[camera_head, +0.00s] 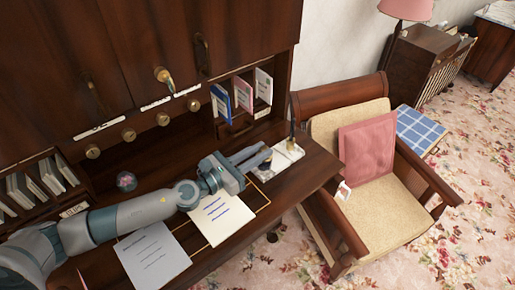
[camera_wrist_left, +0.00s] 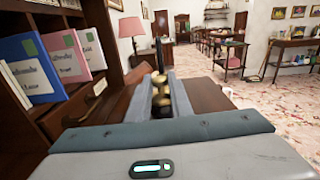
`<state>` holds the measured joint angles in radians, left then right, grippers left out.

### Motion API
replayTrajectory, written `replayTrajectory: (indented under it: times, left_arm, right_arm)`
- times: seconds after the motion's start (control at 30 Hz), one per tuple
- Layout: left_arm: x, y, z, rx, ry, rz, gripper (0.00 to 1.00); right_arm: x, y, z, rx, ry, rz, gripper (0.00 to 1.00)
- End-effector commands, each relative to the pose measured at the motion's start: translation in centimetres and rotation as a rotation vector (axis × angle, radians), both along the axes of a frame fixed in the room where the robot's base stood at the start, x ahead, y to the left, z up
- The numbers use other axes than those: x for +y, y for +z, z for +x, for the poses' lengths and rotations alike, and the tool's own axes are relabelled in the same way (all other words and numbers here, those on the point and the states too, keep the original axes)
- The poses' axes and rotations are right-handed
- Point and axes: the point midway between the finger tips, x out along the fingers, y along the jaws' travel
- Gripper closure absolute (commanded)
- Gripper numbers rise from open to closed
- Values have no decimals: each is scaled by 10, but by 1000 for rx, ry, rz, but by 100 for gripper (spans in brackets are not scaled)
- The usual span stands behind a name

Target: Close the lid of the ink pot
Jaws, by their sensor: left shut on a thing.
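My left gripper (camera_head: 260,157) reaches across the desk to the white pen stand (camera_head: 288,153) near the desk's right end. Its fingers are shut on a small dark and brass-coloured thing, which seems to be the ink pot (camera_head: 266,164). In the left wrist view the brass part of the ink pot (camera_wrist_left: 161,98) shows between the two fingers. The fingers hide much of the pot, and I cannot tell how its lid stands. A dark upright pen (camera_head: 292,134) stands at the stand's far side. My right gripper is not in view.
The desk (camera_head: 310,166) carries a paper with writing (camera_head: 222,216) and a grey sheet (camera_head: 153,256) under my arm. Upright books (camera_head: 243,94) stand in the desk's shelf behind. A small glass ball (camera_head: 126,181) lies at left. An armchair (camera_head: 375,195) stands right of the desk.

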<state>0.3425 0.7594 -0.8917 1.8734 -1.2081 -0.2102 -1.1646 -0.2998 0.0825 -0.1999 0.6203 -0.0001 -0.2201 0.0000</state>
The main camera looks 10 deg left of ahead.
Motion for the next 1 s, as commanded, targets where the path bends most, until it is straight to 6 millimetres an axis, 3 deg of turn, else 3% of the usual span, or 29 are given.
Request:
replayTrajectory:
  times: [0.57,0.6,0.67,1.0]
  left_arm:
    - [-1,-3,-1,-27,-1,40,100]
    - [-1,-3,-1,-27,-1,40,74]
    - [-1,-3,-1,-27,-1,39,62]
    - [0,-2,-2,-28,0,38,62]
  right_arm:
    - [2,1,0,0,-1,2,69]
    - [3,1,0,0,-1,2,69]
    - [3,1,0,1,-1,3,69]
    - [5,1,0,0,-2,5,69]
